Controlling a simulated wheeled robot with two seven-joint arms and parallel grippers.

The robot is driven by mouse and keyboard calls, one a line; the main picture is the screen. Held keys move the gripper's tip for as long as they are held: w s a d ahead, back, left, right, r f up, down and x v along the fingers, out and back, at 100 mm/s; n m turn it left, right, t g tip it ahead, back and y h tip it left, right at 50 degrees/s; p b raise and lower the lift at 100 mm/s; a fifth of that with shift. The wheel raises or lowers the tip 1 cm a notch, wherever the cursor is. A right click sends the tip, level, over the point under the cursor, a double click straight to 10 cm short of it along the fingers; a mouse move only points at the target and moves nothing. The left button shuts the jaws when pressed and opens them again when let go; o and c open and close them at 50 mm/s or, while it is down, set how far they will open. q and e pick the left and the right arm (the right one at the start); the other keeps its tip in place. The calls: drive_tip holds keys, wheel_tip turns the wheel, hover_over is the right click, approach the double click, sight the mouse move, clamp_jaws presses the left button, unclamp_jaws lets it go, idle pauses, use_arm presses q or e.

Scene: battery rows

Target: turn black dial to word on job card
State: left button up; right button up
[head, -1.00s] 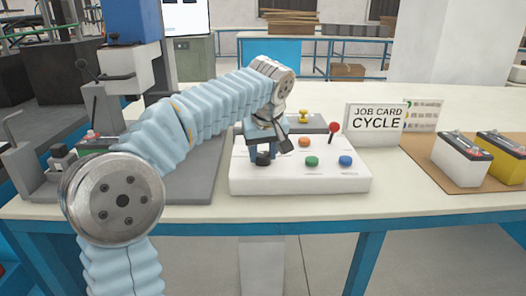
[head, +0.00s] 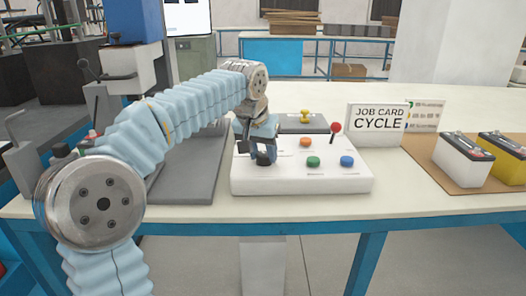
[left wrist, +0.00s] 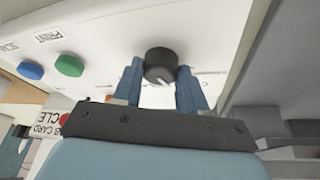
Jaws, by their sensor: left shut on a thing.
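The black dial (head: 264,160) sits at the front left of a white control box (head: 340,184) on the bench. In the left wrist view the dial (left wrist: 160,62) stands between my blue fingers, with a white pointer mark on its near side. My left gripper (head: 265,152) is shut on the dial, one finger on each side. Small words around the dial are partly hidden and too small to read. The job card (head: 378,125) stands behind the box and reads CYCLE. My right gripper is not in view.
The box also has a green button (head: 313,162), a blue button (head: 347,161), an orange button (head: 306,142) and a red-topped lever (head: 335,128). Batteries (head: 463,158) stand on a brown mat at right. A grey machine base (head: 190,170) lies close to the box's left.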

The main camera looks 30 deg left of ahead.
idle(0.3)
use_arm(q)
drive_tip(key=o, duration=1)
drive_tip(key=shift+o, duration=0.2)
drive_tip(key=v, duration=1.4)
drive_tip(key=shift+w+f, duration=0.1)
